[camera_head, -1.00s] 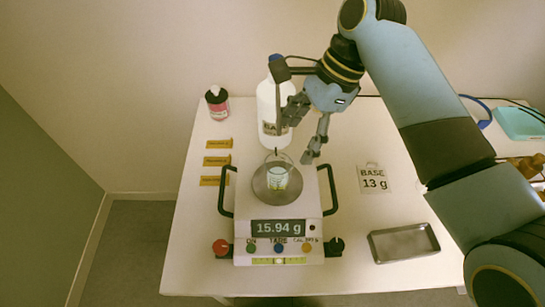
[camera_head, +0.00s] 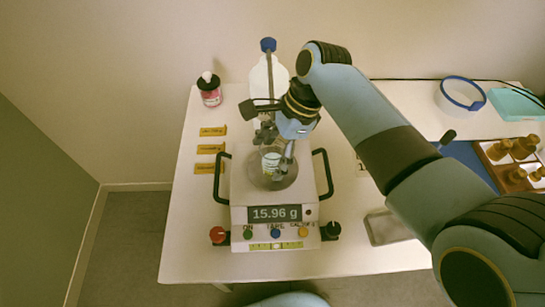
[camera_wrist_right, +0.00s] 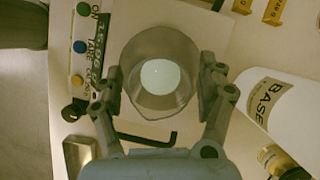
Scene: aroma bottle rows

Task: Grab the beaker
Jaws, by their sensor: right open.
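The clear glass beaker (camera_head: 270,161) stands upright on the round pan of the scale (camera_head: 240,190), whose display reads 15.96 g. Pale contents show in the beaker in the right wrist view (camera_wrist_right: 160,76). My right gripper (camera_head: 277,150) is open at the beaker, with its fingers partly covering it in the head view. In the right wrist view the open fingers (camera_wrist_right: 160,88) lie on either side of the beaker. I cannot tell whether they touch the glass. My left gripper is not in view.
A white BASE bottle (camera_wrist_right: 285,110) stands close behind my right gripper. A small pink bottle (camera_head: 209,90) and orange labels (camera_head: 211,149) are at the left. A metal tray (camera_head: 388,227) and a wooden rack of brown bottles (camera_head: 495,165) are at the right. Black handles flank the scale.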

